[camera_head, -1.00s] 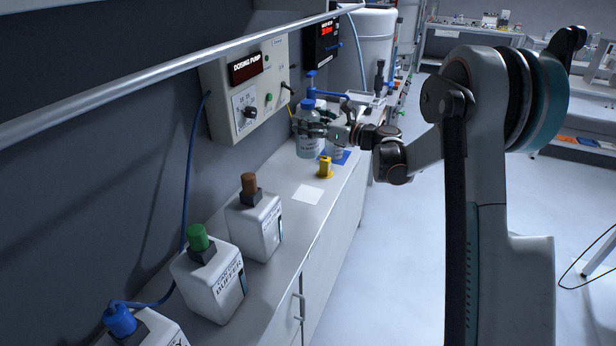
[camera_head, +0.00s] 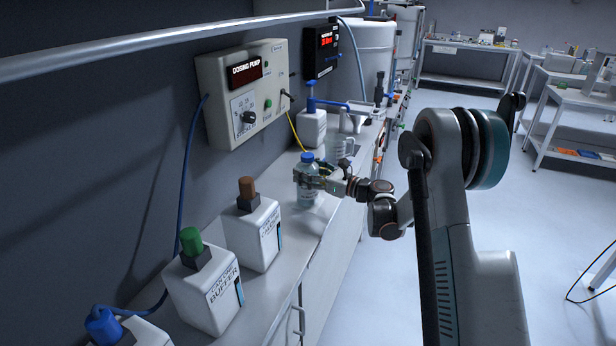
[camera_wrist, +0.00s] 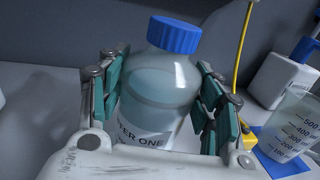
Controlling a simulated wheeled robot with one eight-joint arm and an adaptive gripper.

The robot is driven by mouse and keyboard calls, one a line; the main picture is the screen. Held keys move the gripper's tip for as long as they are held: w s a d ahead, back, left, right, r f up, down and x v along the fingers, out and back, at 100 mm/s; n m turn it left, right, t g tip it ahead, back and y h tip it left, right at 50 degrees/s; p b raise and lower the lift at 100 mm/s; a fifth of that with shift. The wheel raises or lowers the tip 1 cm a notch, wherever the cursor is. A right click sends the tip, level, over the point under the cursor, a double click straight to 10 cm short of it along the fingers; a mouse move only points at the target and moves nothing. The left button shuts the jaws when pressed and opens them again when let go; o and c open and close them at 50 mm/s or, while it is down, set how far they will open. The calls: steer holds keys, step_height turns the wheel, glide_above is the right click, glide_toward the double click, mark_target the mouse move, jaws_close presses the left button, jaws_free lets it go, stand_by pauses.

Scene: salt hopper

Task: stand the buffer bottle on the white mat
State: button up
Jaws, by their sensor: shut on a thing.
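The buffer bottle (camera_head: 309,167), clear with a blue cap, stands upright or nearly so between the fingers of my gripper (camera_head: 322,183). In the wrist view the bottle (camera_wrist: 165,85) fills the space between the green-padded fingers (camera_wrist: 160,100), which press on both sides; its label reads "...FER ONE". My gripper is shut on it. The bottle is over or on the worktop, near where the white mat lay in the earlier view. The mat itself cannot be made out now, and the bottle's base is too unclear to tell whether it touches.
White jugs with brown (camera_head: 247,188), green (camera_head: 191,243) and blue (camera_head: 104,326) caps line the worktop on the near side. A pump bottle (camera_head: 312,127) stands behind. In the wrist view, a graduated beaker (camera_wrist: 293,128) stands on a blue mat (camera_wrist: 272,143) to the right.

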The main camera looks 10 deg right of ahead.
steer(key=shift+f, duration=0.3)
steer(key=shift+f, duration=0.2)
steer(key=o, duration=1.5)
steer(key=p+v, duration=0.2)
steer(key=v, duration=1)
steer(key=shift+r, duration=0.15)
